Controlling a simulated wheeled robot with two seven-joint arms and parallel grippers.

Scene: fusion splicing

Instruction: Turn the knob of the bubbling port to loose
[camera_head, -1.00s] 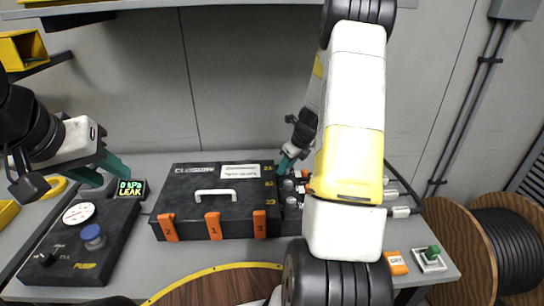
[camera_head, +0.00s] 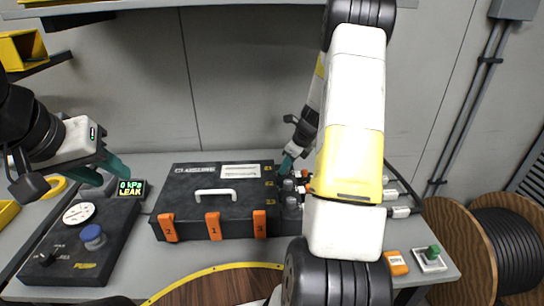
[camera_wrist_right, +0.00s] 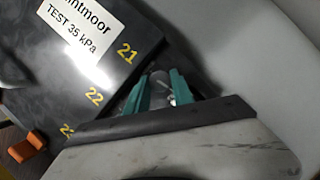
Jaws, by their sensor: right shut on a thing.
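The black closure case (camera_head: 178,192) sits on the bench with a row of small ports (camera_head: 291,188) along its right side. My right gripper (camera_head: 287,164) reaches down to the far end of this row.
A black test panel (camera_head: 62,255) with a gauge, a blue knob and a small lever lies at left. Its display (camera_head: 131,188) reads 0 kPa LEAK. Cables (camera_head: 403,190) run from the case's right. A green button box (camera_head: 430,258) stands at the bench's right end.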

